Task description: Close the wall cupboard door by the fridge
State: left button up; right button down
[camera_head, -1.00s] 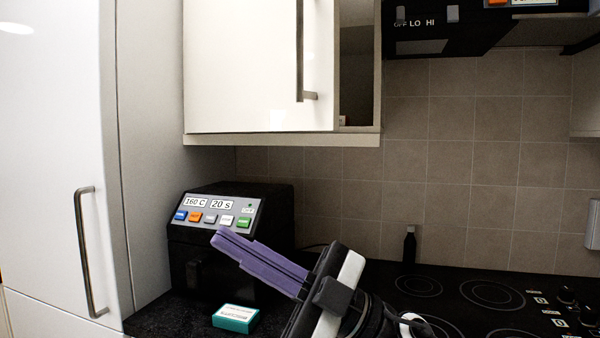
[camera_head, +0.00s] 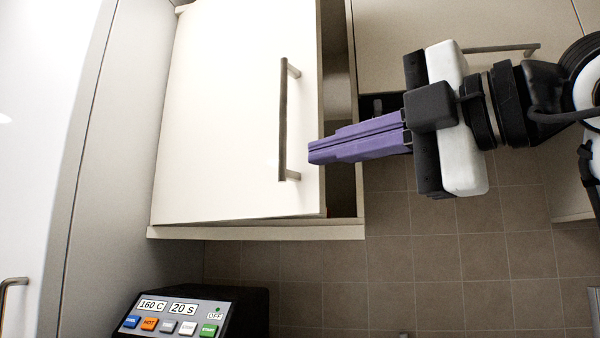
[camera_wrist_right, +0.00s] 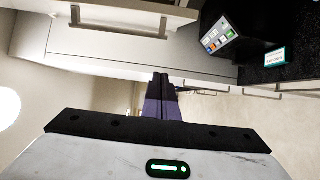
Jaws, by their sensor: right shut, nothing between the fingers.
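The wall cupboard door (camera_head: 225,120) is a white panel with a vertical bar handle (camera_head: 284,120) near its right edge. It stands ajar; a dark gap (camera_head: 338,110) shows the cupboard inside to its right. My right gripper (camera_head: 312,152) has purple fingers, shut and empty, pointing left. In the head view its tips overlap the door's right edge, just right of the handle; I cannot tell whether they touch. The right wrist view shows the fingers (camera_wrist_right: 161,85) together, with the door handle (camera_wrist_right: 118,28) at upper left. My left gripper is not in view.
The tall fridge front (camera_head: 35,110) stands at the left with its own handle (camera_head: 12,284). A black appliance with coloured buttons (camera_head: 175,318) sits below the cupboard. Another cupboard front (camera_head: 450,25) is at upper right, behind my right arm. Tiled wall (camera_head: 450,260) lies below.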

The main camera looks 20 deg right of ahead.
aim_at(289, 171)
jog(key=w+p, duration=0.1)
jog(key=w, duration=0.2)
jog(key=w+a+p, duration=0.1)
jog(key=w, duration=0.3)
jog(key=w+p, duration=0.1)
jog(key=w, duration=0.3)
jog(key=shift+w+a, duration=0.1)
jog(key=shift+a, duration=0.1)
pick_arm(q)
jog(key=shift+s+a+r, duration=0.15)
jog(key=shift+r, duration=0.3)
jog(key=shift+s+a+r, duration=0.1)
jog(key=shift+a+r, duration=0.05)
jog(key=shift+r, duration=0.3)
